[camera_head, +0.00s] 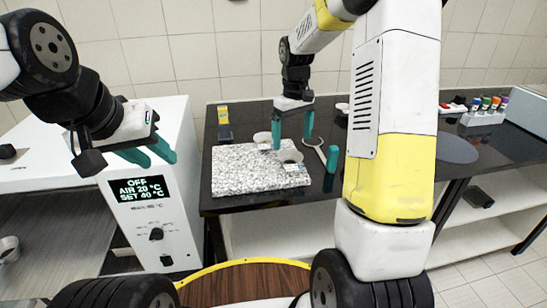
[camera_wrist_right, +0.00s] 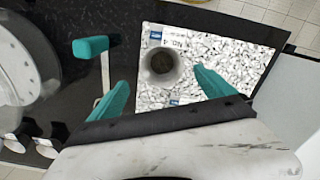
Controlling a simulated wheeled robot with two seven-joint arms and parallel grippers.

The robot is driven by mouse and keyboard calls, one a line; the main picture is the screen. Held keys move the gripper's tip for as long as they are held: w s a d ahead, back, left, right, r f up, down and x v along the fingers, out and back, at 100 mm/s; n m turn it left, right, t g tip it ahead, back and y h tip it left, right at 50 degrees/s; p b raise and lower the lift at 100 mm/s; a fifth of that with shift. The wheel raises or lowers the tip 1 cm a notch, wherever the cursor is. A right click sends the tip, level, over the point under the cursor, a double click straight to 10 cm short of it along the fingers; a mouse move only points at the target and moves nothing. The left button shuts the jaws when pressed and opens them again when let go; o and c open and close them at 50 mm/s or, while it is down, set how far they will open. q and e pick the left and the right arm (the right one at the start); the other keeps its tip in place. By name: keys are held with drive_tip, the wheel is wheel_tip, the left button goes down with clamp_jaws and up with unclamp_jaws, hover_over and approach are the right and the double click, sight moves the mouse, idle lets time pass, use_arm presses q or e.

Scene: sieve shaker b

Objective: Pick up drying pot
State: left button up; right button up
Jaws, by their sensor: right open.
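The drying pot (camera_wrist_right: 160,66), a small pale round cup with dark contents, stands on the speckled stone slab (camera_wrist_right: 240,60). In the head view the pot (camera_head: 291,156) is at the slab's right rear part, below my right gripper. My right gripper (camera_head: 292,137) is open and points down, with its teal fingers apart. In the right wrist view the pot lies between the fingers of this gripper (camera_wrist_right: 162,84), with no visible contact. My left gripper (camera_head: 148,154) is open and empty, in front of the white oven at the left.
The slab rests on a black table (camera_head: 230,203). A teal-handled tool (camera_head: 332,158) lies right of the slab. A yellow-and-grey item (camera_head: 223,120) is at the back left. The white oven (camera_head: 150,215) stands left of the table.

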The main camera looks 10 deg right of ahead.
sight(292, 157)
drive_tip(key=f, duration=0.8)
drive_tip(key=shift+s+a, duration=0.1)
drive_tip(key=shift+s, duration=0.25)
drive_tip(key=shift+c, duration=0.2)
drive_tip(key=shift+r, duration=0.1)
drive_tip(key=c, duration=1.4)
